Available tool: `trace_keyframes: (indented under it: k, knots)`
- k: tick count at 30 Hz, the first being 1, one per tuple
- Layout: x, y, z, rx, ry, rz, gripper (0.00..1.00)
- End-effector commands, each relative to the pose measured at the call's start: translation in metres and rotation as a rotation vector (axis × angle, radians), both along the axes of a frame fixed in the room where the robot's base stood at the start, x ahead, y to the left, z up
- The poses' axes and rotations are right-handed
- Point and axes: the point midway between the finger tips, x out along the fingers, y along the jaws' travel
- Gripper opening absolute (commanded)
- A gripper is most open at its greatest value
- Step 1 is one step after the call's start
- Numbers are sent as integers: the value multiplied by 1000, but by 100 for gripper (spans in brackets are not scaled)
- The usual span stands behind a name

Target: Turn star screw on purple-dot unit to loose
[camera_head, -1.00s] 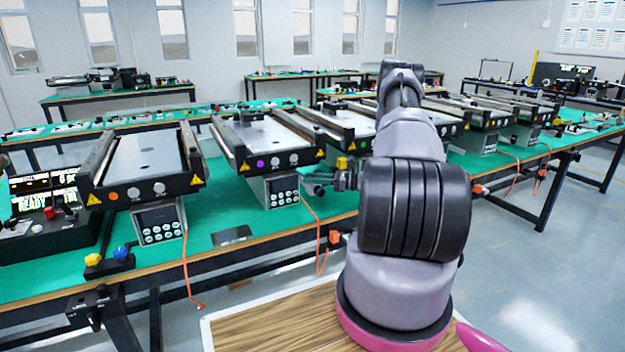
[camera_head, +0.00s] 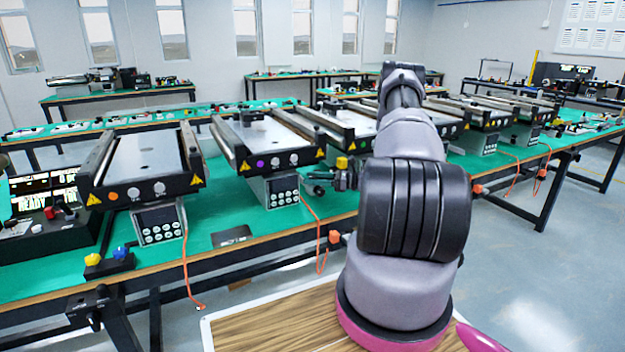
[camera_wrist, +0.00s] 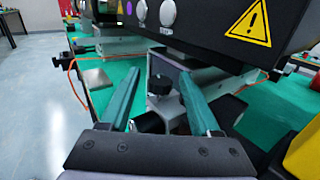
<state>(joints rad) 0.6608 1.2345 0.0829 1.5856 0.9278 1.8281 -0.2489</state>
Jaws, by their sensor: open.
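The purple-dot unit (camera_head: 270,160) is the mini conveyor in the middle of the head view, with a purple dot and two silver buttons on its front. Its underside and front edge show at the top of the wrist view (camera_wrist: 195,22). A black star screw (camera_wrist: 160,85) sits on a grey bracket under the unit. My gripper (camera_wrist: 160,76) is open, with one teal finger on each side of the screw in the picture. I cannot tell whether either finger touches it. In the head view, my forearm hides much of the gripper.
An orange-dot conveyor (camera_head: 140,165) stands to the left on the green table. A yellow knob (camera_head: 342,162) stands just right of the purple-dot unit. An orange cable (camera_head: 318,235) hangs over the table's front edge. A keypad box (camera_head: 283,190) sits under the unit.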

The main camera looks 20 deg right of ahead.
Motion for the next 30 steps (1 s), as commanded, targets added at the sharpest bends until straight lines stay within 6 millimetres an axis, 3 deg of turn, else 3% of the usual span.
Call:
trace_keyframes:
  k: [16, 30]
  knots:
    - [-52, -78, 0, 1, -1, -3, 63]
    - [-59, -88, 0, 0, 0, 0, 63]
